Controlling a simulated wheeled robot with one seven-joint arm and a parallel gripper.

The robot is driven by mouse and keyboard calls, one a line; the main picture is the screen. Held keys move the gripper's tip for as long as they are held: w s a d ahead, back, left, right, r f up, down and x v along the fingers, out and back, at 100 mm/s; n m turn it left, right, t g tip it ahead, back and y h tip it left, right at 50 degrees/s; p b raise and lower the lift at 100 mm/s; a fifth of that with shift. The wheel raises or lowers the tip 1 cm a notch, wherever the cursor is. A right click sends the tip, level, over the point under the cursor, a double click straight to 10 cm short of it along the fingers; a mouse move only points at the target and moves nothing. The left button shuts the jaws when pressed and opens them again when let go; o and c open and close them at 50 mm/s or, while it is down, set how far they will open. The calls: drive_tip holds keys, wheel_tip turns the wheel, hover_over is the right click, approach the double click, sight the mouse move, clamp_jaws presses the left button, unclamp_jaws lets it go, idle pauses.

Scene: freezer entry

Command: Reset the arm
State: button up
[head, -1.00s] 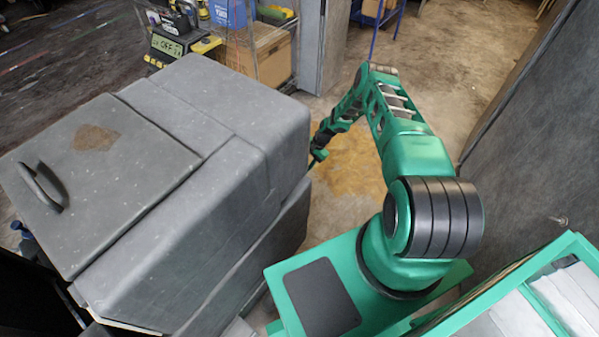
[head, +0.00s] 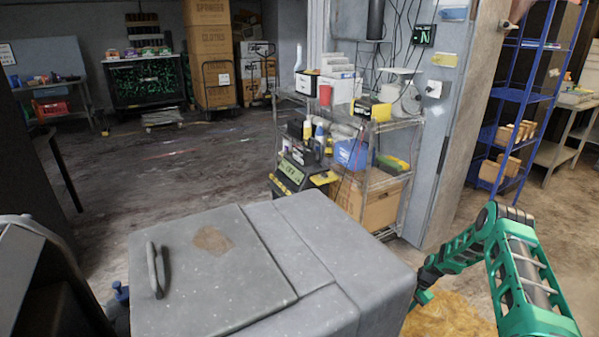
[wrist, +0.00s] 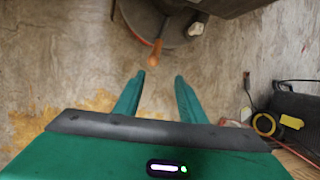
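My green arm (head: 515,265) is bent at the right of the head view, beside the grey chest freezer. My gripper shows in the wrist view (wrist: 160,88) with its two green fingers apart and nothing between them. In the head view the gripper (head: 420,296) hangs low by the freezer's right side, partly hidden. The grey freezer (head: 385,290) has a shut lid with a dark handle (head: 156,270) and a brown patch.
A wire shelf (head: 405,122) with boxes and bottles stands behind the freezer. A blue rack (head: 525,97) is at the right. Open floor (head: 200,165) lies at the back left. The wrist view shows a round grey object (wrist: 165,25) and a yellow ring (wrist: 265,124) on the floor.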

drive_tip(key=s+d+r+n+h, duration=0.1)
drive_tip(key=d+r, duration=0.1)
drive_tip(key=r, duration=0.9)
drive_tip(key=s+d+r+n+h, duration=0.1)
drive_tip(key=d+r, duration=0.2)
drive_tip(key=r, duration=0.8)
drive_tip(key=s+r+n+h, duration=0.1)
drive_tip(key=s+r, duration=0.3)
drive_tip(key=r, duration=0.3)
drive_tip(key=s+d+r, duration=0.1)
drive_tip(key=s+r, duration=0.3)
drive_tip(key=r, duration=0.3)
drive_tip(key=s+r+n+h, duration=0.1)
drive_tip(key=s+r, duration=0.2)
drive_tip(key=r, duration=0.4)
drive_tip(key=s+a+r, duration=0.2)
drive_tip(key=s+r, duration=0.5)
drive_tip(key=s, duration=0.5)
drive_tip(key=s+a+r, duration=0.1)
drive_tip(key=s+r, duration=0.6)
drive_tip(key=s, duration=0.4)
drive_tip(key=s+a+n, duration=0.1)
drive_tip(key=s+a, duration=0.2)
drive_tip(key=s, duration=0.8)
drive_tip(key=shift+s+a+f, duration=0.15)
drive_tip(key=shift+a+f, duration=0.1)
drive_tip(key=shift+a, duration=0.05)
